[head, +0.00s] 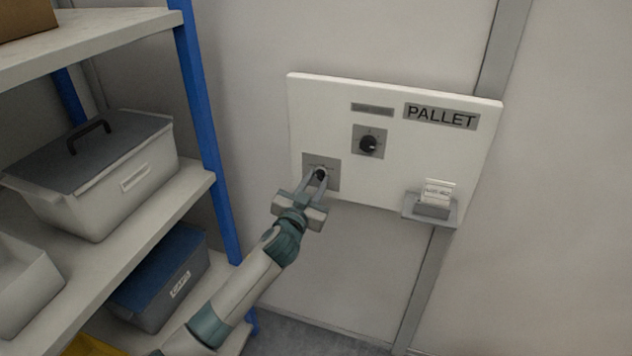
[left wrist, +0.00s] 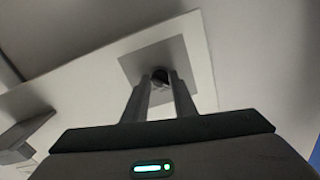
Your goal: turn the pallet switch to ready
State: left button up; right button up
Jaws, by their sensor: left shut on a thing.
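A white panel (head: 393,166) marked PALLET on a grey label (head: 440,116) is on the wall. It carries two black knobs on grey square plates. My left gripper (head: 319,175) is shut on the lower left knob (head: 321,174), with a finger on either side of it. In the left wrist view the fingers (left wrist: 161,92) reach to this knob (left wrist: 160,76) on its grey plate (left wrist: 184,55). The other knob (head: 368,144) sits higher and to the right, untouched. The markings around both knobs are too small to read. My right gripper is not in view.
A holder (head: 432,209) with small white cards (head: 438,192) juts from the panel's lower right. A shelf rack with a blue post (head: 205,130) stands at left, holding a lidded grey bin (head: 105,185) and a blue-lidded box (head: 160,275). The wall below the panel is clear.

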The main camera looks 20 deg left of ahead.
pick_arm(q)
jog(key=shift+m, duration=0.4)
jog(key=shift+r+m+p, duration=0.1)
jog(key=shift+m+p, duration=0.3)
jog(key=shift+m, duration=0.4)
jog(key=m+p, duration=0.1)
jog(key=m, duration=0.5)
jog(key=shift+p, duration=0.35)
jog(key=m+p, duration=0.1)
jog(key=m, duration=0.3)
jog(key=shift+m, duration=0.4)
jog(key=m+p, duration=0.1)
jog(key=m, duration=0.3)
jog(key=shift+m+p, duration=0.35)
jog(key=shift+m, duration=0.05)
jog(key=o, duration=1)
jog(key=shift+s, duration=0.15)
